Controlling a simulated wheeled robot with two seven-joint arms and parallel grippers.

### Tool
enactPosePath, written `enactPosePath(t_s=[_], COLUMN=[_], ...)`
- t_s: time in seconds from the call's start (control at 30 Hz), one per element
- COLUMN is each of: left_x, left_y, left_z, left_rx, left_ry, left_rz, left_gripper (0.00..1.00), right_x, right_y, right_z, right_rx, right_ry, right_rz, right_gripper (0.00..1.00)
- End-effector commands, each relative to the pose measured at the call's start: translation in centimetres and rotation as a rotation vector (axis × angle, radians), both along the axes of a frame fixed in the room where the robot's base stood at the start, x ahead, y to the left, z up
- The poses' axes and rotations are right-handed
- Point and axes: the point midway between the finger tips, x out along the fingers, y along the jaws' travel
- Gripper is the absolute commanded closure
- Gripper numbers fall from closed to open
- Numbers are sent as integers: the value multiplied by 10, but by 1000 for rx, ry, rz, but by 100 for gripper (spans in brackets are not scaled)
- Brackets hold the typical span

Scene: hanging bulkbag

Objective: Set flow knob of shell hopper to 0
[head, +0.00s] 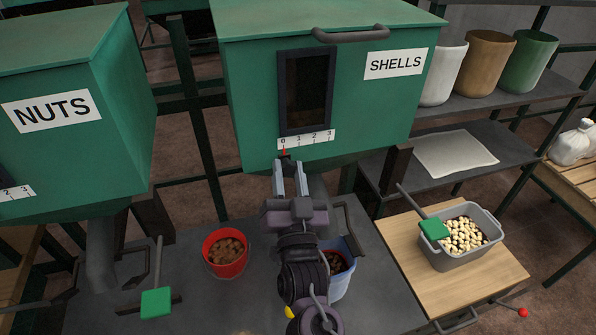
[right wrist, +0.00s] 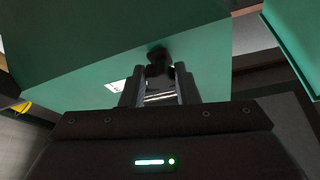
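The shell hopper (head: 245,100) is a green box labelled SHELLS, with a dark window above a white 0-to-3 scale (head: 306,139). Its flow knob (head: 285,157) is small and dark, with a red pointer at the 0 mark. The dark knob also shows in the right wrist view (right wrist: 159,60), just ahead of the fingertips. My right gripper (head: 289,166) is below the knob, with its fingers apart and pointing up at it. I see no clear contact between fingers and knob. My left gripper is not in view.
A NUTS hopper (head: 125,110) hangs at the left. Below are a red bucket (head: 226,268) of brown pieces, a blue bucket (head: 340,283) partly behind my arm, and a grey bin (head: 480,256) with pale pieces and a green-ended scoop. Shelves with pots stand at the right.

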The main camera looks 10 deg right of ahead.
Motion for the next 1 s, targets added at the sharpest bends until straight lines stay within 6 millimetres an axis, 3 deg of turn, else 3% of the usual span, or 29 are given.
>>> enactPosePath(t_s=[0.03, 0.17, 0.33, 0.37, 0.5, 0.83, 1.0], left_x=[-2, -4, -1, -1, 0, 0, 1], left_y=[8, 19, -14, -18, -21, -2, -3], left_z=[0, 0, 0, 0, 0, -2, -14], left_rx=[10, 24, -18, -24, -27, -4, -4], left_ry=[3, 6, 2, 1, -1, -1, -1], left_rz=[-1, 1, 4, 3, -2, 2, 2], left_gripper=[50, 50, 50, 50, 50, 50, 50], right_x=[-2, -3, -3, -3, -3, -5, -26], right_y=[10, 15, 14, 14, 13, 11, 9], right_z=[0, 1, 1, 1, 1, -1, -13], right_rx=[-3, -6, -4, -4, -4, -4, -3], right_ry=[-2, -4, -2, -2, -3, -3, 0], right_rz=[20, 26, 25, 25, 22, 17, 19], right_gripper=[100, 100, 100, 70, 51, 50, 50])
